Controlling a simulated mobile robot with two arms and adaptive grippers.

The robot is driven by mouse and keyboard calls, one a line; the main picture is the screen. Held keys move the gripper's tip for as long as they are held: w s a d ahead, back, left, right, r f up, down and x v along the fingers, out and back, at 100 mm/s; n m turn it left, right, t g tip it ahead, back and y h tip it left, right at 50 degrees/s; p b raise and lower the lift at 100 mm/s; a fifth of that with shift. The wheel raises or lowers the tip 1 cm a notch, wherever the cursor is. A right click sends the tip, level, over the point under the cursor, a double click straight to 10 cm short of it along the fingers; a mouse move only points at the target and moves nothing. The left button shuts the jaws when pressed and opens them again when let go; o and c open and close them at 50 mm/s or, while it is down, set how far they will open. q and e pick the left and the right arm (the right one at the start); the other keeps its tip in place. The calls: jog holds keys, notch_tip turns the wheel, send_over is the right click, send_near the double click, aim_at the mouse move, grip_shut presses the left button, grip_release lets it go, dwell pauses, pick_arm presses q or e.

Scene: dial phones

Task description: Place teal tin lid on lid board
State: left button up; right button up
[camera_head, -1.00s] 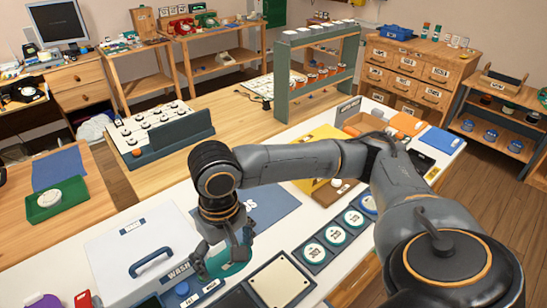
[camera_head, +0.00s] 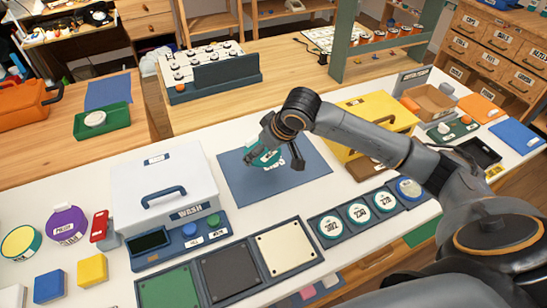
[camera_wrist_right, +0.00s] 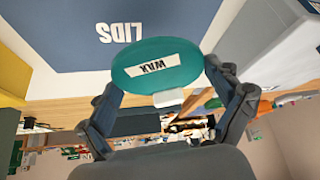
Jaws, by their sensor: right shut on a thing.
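The teal tin lid (camera_head: 262,159), a round disc with a white label, is in my right gripper (camera_head: 266,148). In the right wrist view the lid (camera_wrist_right: 158,78) shows its label, which seems to read WAX, and the two fingers hold it at its sides. The lid board (camera_head: 250,190) is a flat blue mat marked LIDS, behind the lid in the right wrist view (camera_wrist_right: 70,35). The gap between lid and board is hard to judge. My left gripper is not in view.
A white WASH box (camera_head: 165,185) with a blue handle stands left of the board. A yellow case (camera_head: 372,112) stands to its right. In front are several labelled round tins (camera_head: 358,211) in a dark rack and three square pads (camera_head: 285,250).

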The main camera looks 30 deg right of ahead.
jog(key=w+d+f, duration=0.1)
jog(key=f, duration=0.1)
jog(key=d+f, duration=0.1)
jog(key=w+d+f, duration=0.1)
jog(key=d+f, duration=0.1)
jog(key=shift+w+d+f, duration=0.1)
jog(key=shift+w+f, duration=0.2)
jog(key=shift+w+d+f+p, duration=0.15)
jog(key=shift+f+p, duration=0.35)
jog(key=shift+f, duration=1.3)
jog(key=shift+f, duration=0.1)
jog(key=o, duration=1)
jog(key=shift+f, duration=0.1)
jog(key=shift+c, duration=0.2)
jog(key=shift+d+r, duration=0.1)
jog(key=shift+r, duration=0.35)
jog(key=v, duration=1.1)
jog(key=shift+s+r, duration=0.2)
jog(key=shift+s, duration=0.1)
